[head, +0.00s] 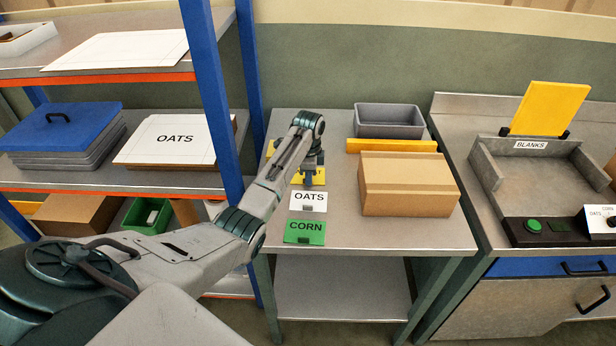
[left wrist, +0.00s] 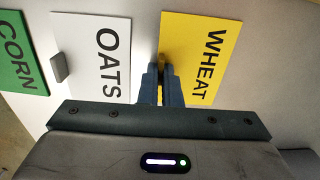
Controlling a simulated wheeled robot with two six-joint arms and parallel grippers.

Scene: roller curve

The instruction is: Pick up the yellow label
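The yellow label (head: 318,178) reads WHEAT in the left wrist view (left wrist: 206,58). It lies on the grey metal table behind the white OATS label (head: 308,201) and the green CORN label (head: 304,232), partly hidden by my arm in the head view. My left gripper (head: 314,180) points down at it. In the left wrist view the fingers (left wrist: 161,80) are close together at the label's edge beside OATS, with only a narrow gap; they appear closed on its small tab, which they hide. I see no clear lift off the table. My right gripper is out of view.
A closed cardboard box (head: 409,186) stands right of the labels, with a yellow bar (head: 391,146) and a grey bin (head: 389,121) behind it. A blue shelf post (head: 212,90) stands close left of my arm. The table's front is clear.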

